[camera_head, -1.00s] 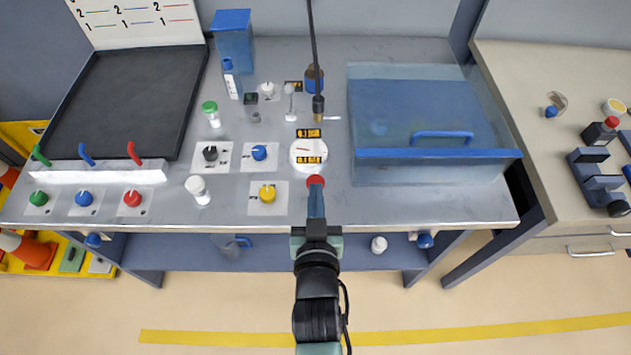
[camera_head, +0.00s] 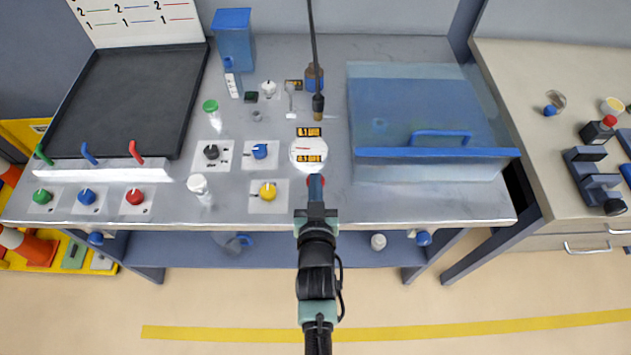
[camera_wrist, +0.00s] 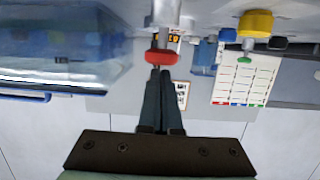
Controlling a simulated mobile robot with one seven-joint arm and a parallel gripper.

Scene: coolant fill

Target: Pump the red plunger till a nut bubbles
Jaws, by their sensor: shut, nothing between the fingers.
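The red plunger (camera_head: 322,182) stands at the front of the bench, just below a round white gauge (camera_head: 308,151). My gripper (camera_head: 316,180) is shut and empty, its fingers partly covering the plunger in the head view. In the wrist view, the plunger's red disc (camera_wrist: 150,57) is at the tips of my shut fingers (camera_wrist: 158,72). I cannot tell whether they touch. Two small yellow-on-black displays sit above and below the gauge dial. A dark rod with a brass end (camera_head: 317,108) hangs above the gauge. I cannot make out a nut or bubbles.
A transparent blue box with a blue handle (camera_head: 442,136) stands to the right. A yellow knob (camera_head: 268,191), a blue knob (camera_head: 260,151) and a white-capped bottle (camera_head: 198,186) are to the left. A black tray (camera_head: 130,105) lies far left. The front right bench surface is clear.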

